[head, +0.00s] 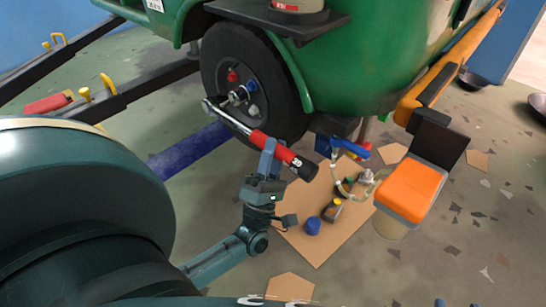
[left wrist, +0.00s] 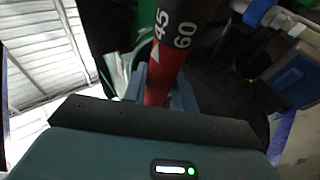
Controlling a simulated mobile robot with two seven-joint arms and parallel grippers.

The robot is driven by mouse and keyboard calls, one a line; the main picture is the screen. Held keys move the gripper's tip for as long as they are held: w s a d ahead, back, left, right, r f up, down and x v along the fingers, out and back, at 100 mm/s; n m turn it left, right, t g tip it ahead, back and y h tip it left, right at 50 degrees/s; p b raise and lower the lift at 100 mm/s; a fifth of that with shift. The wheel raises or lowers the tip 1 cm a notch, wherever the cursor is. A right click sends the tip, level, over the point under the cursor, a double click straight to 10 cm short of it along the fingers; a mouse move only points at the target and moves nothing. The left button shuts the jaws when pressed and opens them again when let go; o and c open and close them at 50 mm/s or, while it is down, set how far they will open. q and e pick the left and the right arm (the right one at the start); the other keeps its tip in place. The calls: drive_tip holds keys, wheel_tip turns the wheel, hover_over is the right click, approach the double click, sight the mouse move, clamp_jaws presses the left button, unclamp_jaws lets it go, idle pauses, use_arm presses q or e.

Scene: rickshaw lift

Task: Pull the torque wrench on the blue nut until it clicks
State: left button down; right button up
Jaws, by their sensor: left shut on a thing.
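The torque wrench (head: 288,155) has a chrome shaft, a red section and a black handle end. It slants from the wheel (head: 270,75) at upper left down to the right. My left gripper (head: 268,148) is shut around its red section. The left wrist view shows the wrench's red part (left wrist: 158,82) between my fingers, with the white marks 45 and 60 above. A blue nut (head: 252,86) shows on the wheel hub, close to a red nut (head: 232,76). The wrench head is at the hub's left; I cannot tell which nut it is on. My right gripper is out of view.
An orange-topped stool (head: 410,190) is at right. A cardboard sheet (head: 310,235) with bottles and a blue item (head: 313,226) lies on the floor. A blue beam (head: 188,152) lies left of the wheel.

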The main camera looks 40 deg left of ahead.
use_arm(q)
drive_tip(key=w+b, duration=0.2)
drive_tip(key=w, duration=0.4)
drive_tip(key=shift+w+d+r, duration=0.15)
drive_tip(key=shift+w+d, duration=0.1)
drive_tip(key=shift+w, duration=0.15)
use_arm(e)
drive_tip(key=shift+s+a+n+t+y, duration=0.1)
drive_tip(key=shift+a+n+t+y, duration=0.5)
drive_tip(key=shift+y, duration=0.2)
use_arm(q)
drive_tip(key=shift+w+d+b, duration=0.1)
drive_tip(key=shift+w+b, duration=0.05)
drive_tip(key=shift+b, duration=0.2)
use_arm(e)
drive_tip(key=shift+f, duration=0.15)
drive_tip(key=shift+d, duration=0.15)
use_arm(q)
drive_tip(key=shift+w+b, duration=0.3)
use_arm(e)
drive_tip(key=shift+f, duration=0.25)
use_arm(q)
drive_tip(key=shift+w+d+b, duration=0.1)
drive_tip(key=shift+w+b, duration=0.4)
drive_tip(key=shift+w, duration=0.25)
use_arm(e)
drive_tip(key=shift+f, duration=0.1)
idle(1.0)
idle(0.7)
